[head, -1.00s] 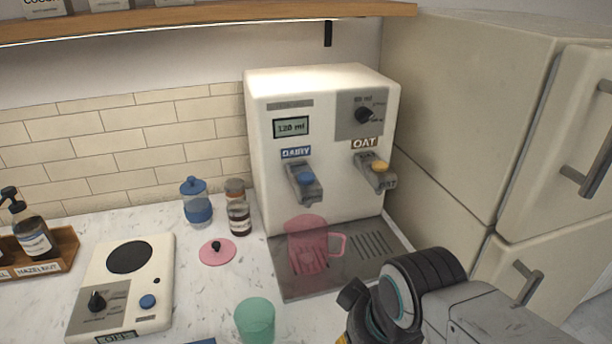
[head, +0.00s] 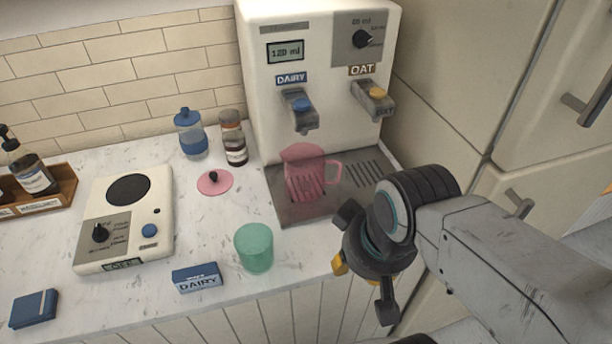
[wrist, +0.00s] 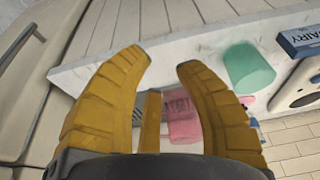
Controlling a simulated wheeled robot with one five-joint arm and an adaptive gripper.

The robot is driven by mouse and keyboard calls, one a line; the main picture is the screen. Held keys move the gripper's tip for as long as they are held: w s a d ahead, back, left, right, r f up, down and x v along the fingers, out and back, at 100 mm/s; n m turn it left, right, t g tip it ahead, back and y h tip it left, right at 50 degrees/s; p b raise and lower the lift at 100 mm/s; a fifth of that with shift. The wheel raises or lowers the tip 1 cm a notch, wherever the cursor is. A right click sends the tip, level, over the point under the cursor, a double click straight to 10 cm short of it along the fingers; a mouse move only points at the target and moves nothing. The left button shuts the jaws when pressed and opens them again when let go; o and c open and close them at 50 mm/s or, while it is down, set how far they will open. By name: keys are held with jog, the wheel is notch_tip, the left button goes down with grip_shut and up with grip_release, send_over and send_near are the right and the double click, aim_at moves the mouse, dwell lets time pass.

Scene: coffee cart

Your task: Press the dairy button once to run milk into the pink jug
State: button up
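The milk machine (head: 262,85) stands at the back of the counter; its display reads 120 ml. The blue dairy button (head: 301,104) sits on the left tap under the DAIRY label. The pink jug (head: 303,168), see-through and upright, stands on the drip tray (head: 285,213) below the dairy tap, handle to the right. It looks empty. In the wrist view the jug (wrist: 184,130) shows behind the fingers. My gripper is in front of the counter's edge, right of the jug and well apart from it. In the wrist view its yellow fingers (wrist: 163,62) are spread with nothing between them.
An oat tap with a yellow button (head: 377,94) is right of the dairy tap. A pink lid (head: 215,183) and a hot plate (head: 150,218) lie left. A fridge (head: 465,90) is close on the right.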

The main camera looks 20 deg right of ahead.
jog(key=shift+c, duration=0.2)
grip_shut()
jog(key=c, duration=0.5)
grip_release()
dwell(0.4)
